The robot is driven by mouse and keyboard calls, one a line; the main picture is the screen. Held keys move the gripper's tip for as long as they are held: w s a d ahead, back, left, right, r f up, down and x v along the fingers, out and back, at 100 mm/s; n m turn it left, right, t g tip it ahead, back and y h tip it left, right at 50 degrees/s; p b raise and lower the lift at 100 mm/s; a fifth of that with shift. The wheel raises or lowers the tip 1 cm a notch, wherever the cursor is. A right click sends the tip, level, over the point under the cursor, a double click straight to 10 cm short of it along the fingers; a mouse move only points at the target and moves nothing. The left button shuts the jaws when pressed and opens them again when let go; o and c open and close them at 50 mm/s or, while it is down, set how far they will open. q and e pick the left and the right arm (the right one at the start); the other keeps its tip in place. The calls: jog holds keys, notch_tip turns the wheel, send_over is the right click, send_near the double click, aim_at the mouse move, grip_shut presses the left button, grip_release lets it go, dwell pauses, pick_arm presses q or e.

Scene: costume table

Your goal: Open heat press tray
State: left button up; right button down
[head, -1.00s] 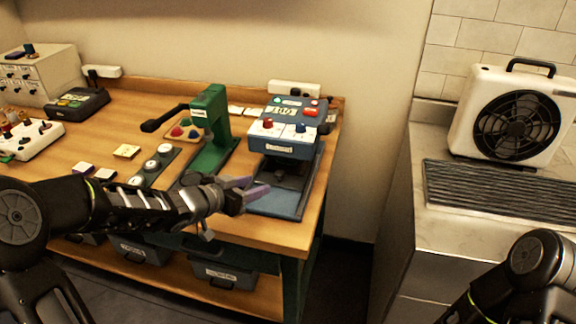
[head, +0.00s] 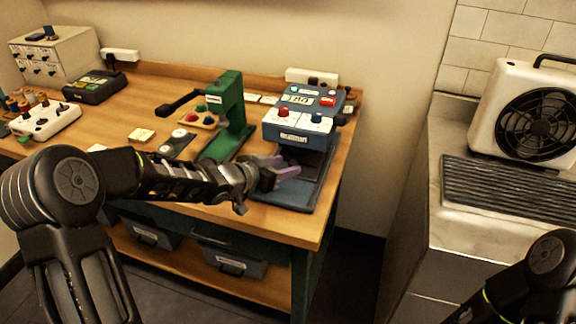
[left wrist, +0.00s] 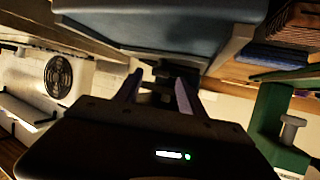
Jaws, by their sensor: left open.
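In the left wrist view the open fingers (left wrist: 157,92) point toward a dark part under the blue press body (left wrist: 165,28). My right arm shows at lower right; its gripper is out of frame.
A green hand press (head: 230,115) stands just left of the heat press. Button boxes and a drawer cabinet (head: 55,55) are farther left. Grey bins (head: 230,262) sit on the shelf below. A fan (head: 530,110) stands on the separate right counter.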

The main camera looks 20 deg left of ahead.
pick_arm(q)
jog(key=shift+x, duration=0.95)
jog(key=shift+c, duration=0.4)
grip_shut()
dwell(0.3)
